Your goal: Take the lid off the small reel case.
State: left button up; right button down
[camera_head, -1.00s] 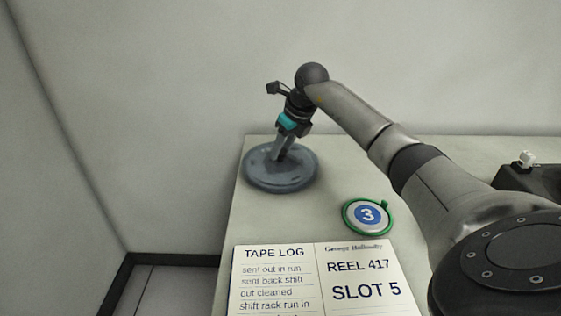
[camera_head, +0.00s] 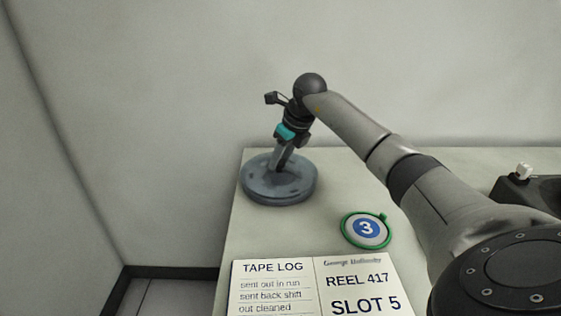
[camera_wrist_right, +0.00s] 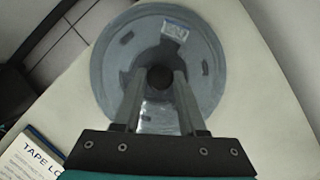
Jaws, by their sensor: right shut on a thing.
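The small reel case (camera_head: 262,189) is a round, flat, blue-grey case near the far left corner of the table. Its lid (camera_wrist_right: 208,95) fills the right wrist view, with a dark round knob (camera_wrist_right: 160,78) at its middle and a small pale label near the top. My right gripper (camera_head: 281,167) points down over the case and is shut on the knob, with a finger on each side of it. I cannot tell whether there is a gap between lid and case. My left gripper is not in view.
A green-rimmed disc marked 3 (camera_head: 366,229) lies on the table (camera_head: 245,235) to the right of the case. An open tape log book (camera_head: 315,290) lies nearer. A dark device (camera_head: 530,190) stands at the right. A wall rises close behind.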

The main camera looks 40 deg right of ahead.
aim_at(281, 162)
notch_tip(281, 162, up, 7)
jog(key=shift+p, duration=1.1)
pick_arm(q)
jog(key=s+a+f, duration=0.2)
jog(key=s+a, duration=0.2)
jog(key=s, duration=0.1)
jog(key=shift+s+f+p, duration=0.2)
jog(key=shift+p, duration=0.15)
pick_arm(e)
notch_tip(281, 162, up, 2)
jog(key=shift+r, duration=0.2)
